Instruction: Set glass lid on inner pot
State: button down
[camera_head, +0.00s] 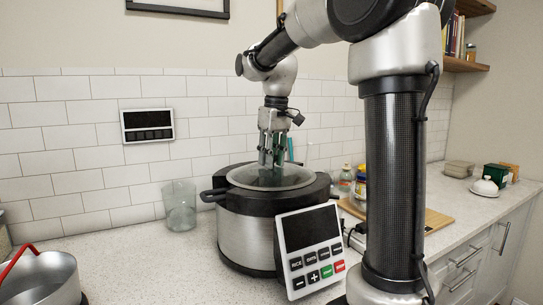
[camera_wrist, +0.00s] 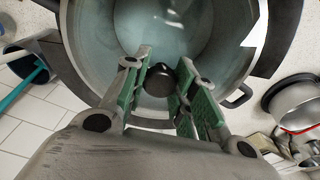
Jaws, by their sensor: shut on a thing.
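My gripper (camera_head: 271,158) points down over the cooker. In the wrist view, its green-padded fingers (camera_wrist: 163,72) are shut on the dark knob (camera_wrist: 159,82) of the glass lid (camera_wrist: 185,35). The clear lid (camera_head: 292,178) lies level at the mouth of the big silver and black cooker (camera_head: 243,232). The inner pot shows through the glass as a pale bowl, with a grey rim (camera_wrist: 253,48) around it in the wrist view. I cannot tell whether the lid touches that rim or hovers just above it.
The cooker's button panel (camera_head: 310,248) tilts at its front. A glass jar (camera_head: 180,206) stands left of it. A pot with a red handle (camera_head: 42,280) is at the front left. A cutting board (camera_head: 437,220) and bottles (camera_head: 346,178) are to the right. A tiled wall is behind.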

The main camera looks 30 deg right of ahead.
dwell(0.3)
jog(key=c, duration=1.1)
grip_release()
jog(key=shift+o, duration=0.3)
jog(key=shift+f, duration=0.1)
jog(key=o, duration=0.5)
jog(key=shift+s+d+r, duration=0.1)
jog(key=shift+s+r, duration=0.05)
jog(key=shift+r, duration=1.05)
jog(key=shift+s+r, duration=0.15)
jog(key=shift+r, duration=1)
jog(key=shift+s+d+r, duration=0.1)
jog(key=shift+s+r, duration=0.05)
jog(key=shift+r, duration=1.05)
